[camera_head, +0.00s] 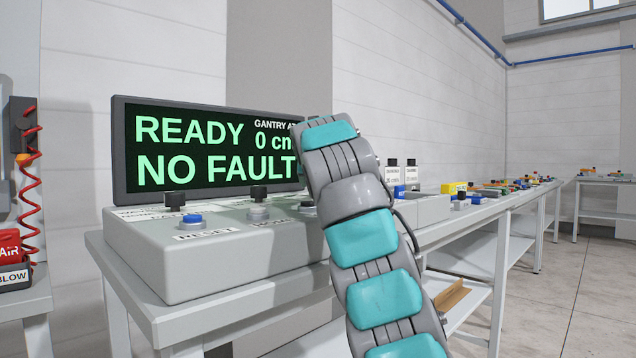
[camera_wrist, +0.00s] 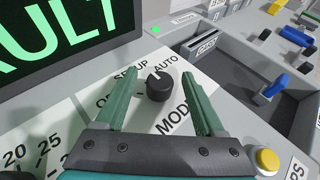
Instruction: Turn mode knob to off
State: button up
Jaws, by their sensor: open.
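The mode knob (camera_wrist: 159,86) is a round black knob on the pale console panel, with "MODE" printed beside it. Labels reading "SETUP" and "AUTO" and a partly hidden one starting with "O" surround it. A small white mark shows on the knob's far side, toward "SETUP" and "AUTO"; I cannot tell exactly which it points to. My gripper (camera_wrist: 163,76) is open, with its green fingers on either side of the knob, apparently apart from it. In the head view my arm hides the gripper and part of the console.
The console (camera_head: 180,262) also carries a blue button (camera_head: 192,219) and other black knobs. A display (camera_head: 210,150) reading "READY" and "NO FAULT" stands close behind. A yellow button (camera_wrist: 267,159) and a grey tray (camera_wrist: 232,82) lie right of the gripper.

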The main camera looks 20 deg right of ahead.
jog(key=shift+w+d+f, duration=0.25)
jog(key=shift+w, duration=0.2)
jog(key=shift+c, duration=0.2)
grip_shut()
